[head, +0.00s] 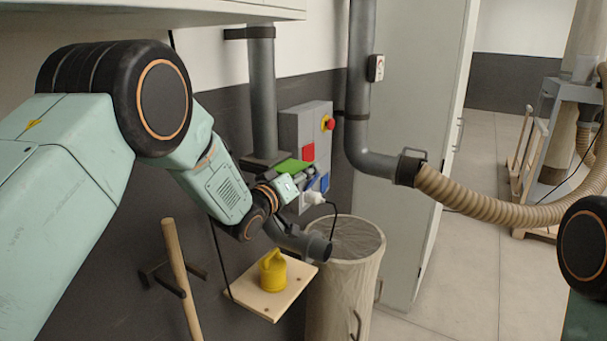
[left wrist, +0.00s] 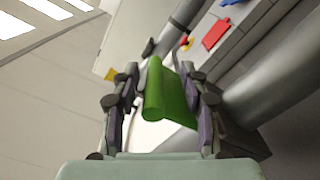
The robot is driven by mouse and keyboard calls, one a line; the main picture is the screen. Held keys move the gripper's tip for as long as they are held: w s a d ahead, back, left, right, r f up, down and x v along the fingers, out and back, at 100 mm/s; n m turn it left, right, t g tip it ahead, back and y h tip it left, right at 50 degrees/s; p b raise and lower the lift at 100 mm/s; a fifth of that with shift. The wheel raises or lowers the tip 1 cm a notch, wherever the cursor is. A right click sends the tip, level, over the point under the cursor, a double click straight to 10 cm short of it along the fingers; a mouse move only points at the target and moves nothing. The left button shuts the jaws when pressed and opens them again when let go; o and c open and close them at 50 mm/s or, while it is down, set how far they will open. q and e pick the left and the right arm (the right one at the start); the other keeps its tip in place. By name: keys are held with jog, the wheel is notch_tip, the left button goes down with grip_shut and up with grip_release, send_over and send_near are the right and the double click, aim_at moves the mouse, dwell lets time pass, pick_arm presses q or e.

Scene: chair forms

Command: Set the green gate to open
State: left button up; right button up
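The green gate (head: 292,166) is a flat green plate at the lower end of a grey vertical duct (head: 263,90), beside the wall. In the left wrist view the green piece (left wrist: 168,95) has a rounded edge and lies between my fingers. My left gripper (head: 308,178) is at the gate, partly hiding it in the head view. In the left wrist view its fingers (left wrist: 163,100) stand apart on either side of the green piece, with a visible gap on the left; contact on the right is unclear. My right gripper is out of view.
A grey control box (head: 307,130) with red and blue parts and a red knob is close behind my left gripper. Below are a duct elbow (head: 300,240), a yellow object (head: 272,270) on a wooden board (head: 275,300), and a bin with a liner (head: 345,285). A ribbed hose (head: 500,212) runs right.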

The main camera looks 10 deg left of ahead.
pick_arm(q)
jog(key=shift+c, duration=1.3)
jog(key=shift+s+r, duration=0.1)
jog(key=shift+s, duration=0.05)
jog(key=c, duration=0.3)
grip_shut()
jog(key=shift+r, duration=0.1)
jog(key=shift+r, duration=0.1)
